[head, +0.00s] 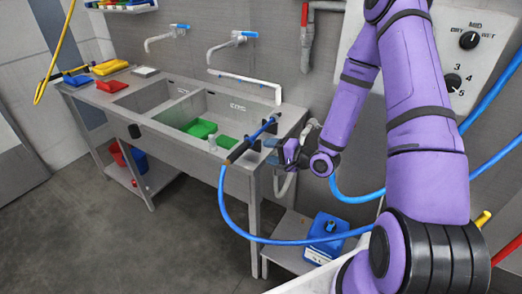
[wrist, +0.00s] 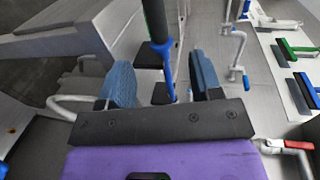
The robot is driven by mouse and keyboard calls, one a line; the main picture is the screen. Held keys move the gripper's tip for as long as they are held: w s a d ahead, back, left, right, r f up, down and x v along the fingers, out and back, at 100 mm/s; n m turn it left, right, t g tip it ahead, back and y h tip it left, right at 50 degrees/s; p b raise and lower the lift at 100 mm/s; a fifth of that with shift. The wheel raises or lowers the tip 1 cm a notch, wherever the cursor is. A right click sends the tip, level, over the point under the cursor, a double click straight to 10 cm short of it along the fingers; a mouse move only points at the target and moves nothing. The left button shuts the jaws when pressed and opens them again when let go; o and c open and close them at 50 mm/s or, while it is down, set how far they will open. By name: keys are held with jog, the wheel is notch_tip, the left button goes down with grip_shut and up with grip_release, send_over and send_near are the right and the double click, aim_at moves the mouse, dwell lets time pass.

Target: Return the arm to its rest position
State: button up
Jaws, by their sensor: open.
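My purple arm (head: 425,130) reaches from the right side of the head view down to the right end of the steel sink. My gripper (head: 276,148) is beside the sink's right end, near a blue hose wand with a dark grip (head: 238,151). In the wrist view my gripper (wrist: 162,80) has its two blue-padded fingers spread apart. The dark and blue wand (wrist: 156,25) shows between and beyond them, with a visible gap to each finger. The exact depth between wand and fingers is hard to tell.
The steel sink (head: 150,124) holds green items (head: 201,129). A blue hose (head: 225,205) loops from the wand below the sink toward the right. A blue container (head: 327,230) stands on a low shelf. A control panel (head: 470,65) is behind my arm. Floor at left is clear.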

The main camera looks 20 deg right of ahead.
jog(key=shift+s+d+r, duration=0.1)
jog(key=shift+s+d, duration=0.1)
jog(key=shift+s, duration=0.1)
dwell(0.4)
jog(key=s+d+r+n+g+h, duration=0.2)
jog(key=r+n+h, duration=0.25)
jog(key=r, duration=0.55)
jog(key=s+d+r+n+g+h, duration=0.1)
jog(key=d+r+n+g+h, duration=0.3)
jog(key=r, duration=0.6)
jog(key=s+a+r, duration=0.2)
jog(key=s+r, duration=0.2)
jog(key=s, duration=0.4)
jog(key=s+a+r+n+g, duration=0.1)
jog(key=s+a+r, duration=0.1)
jog(key=s+r, duration=0.3)
jog(key=s+a+r+n, duration=0.1)
jog(key=s+r, duration=0.3)
jog(key=s, duration=0.8)
jog(key=shift+a+r+h, duration=0.35)
jog(key=shift+a, duration=0.2)
